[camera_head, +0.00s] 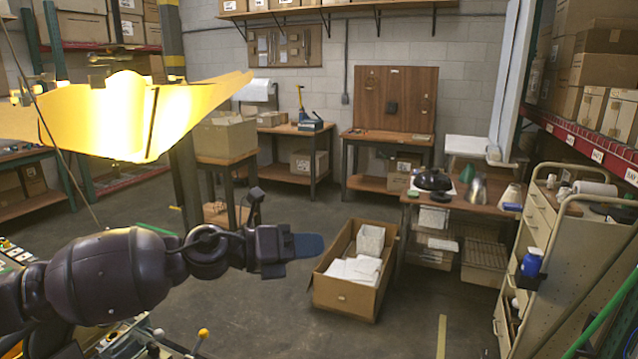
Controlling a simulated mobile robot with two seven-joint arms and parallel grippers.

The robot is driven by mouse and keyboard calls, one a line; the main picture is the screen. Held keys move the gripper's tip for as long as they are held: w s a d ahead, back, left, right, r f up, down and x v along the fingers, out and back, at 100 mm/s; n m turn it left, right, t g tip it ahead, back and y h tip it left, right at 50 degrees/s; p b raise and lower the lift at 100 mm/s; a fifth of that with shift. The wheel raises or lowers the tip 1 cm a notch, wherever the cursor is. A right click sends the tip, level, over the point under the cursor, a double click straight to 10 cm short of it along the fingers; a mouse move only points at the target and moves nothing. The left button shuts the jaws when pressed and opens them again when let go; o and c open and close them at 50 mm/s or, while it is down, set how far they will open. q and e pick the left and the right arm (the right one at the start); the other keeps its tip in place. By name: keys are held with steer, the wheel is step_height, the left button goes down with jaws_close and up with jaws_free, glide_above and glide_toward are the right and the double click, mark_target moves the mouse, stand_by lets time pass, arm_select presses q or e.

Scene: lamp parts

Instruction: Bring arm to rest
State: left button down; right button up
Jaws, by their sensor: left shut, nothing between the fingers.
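My left arm comes in from the left at the lower part of the view and reaches to the right. Its gripper (306,246) is shut and empty, with its blue-grey fingers together in the air in front of the open cardboard box. A brightly lit yellow lamp shade (160,108) fills the upper left, above my left arm and apart from the gripper. What is under the shade is partly hidden. My right gripper is not in view.
An open cardboard box (345,298) with white packages stands on the floor just beyond the gripper. A beige cart (548,235) with a blue bottle (531,263) stands at the right. Workbenches line the back wall. The floor (270,315) left of the box is clear.

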arm_select(q)
steer(key=s+a+f+n+t+y, duration=0.2)
steer(key=a+f+n+t+y, duration=0.55)
steer(key=n, duration=0.95)
steer(key=s+a+f+n+t+y, duration=0.3)
steer(key=a+f+n, duration=0.5)
steer(key=f+n, duration=0.6)
steer(key=s+a+f+n+g+y, duration=0.2)
steer(key=s+a+f+n, duration=0.3)
steer(key=s+f, duration=0.4)
steer(key=s+a+f+n+g+y, duration=0.1)
steer(key=s+a+f+n+y, duration=0.3)
steer(key=s+f, duration=0.4)
steer(key=s+a+n, duration=0.1)
steer(key=s, duration=0.2)
steer(key=shift+s+a+f+g, duration=0.3)
steer(key=shift+s+f+g, duration=0.05)
steer(key=shift+s+f, duration=0.05)
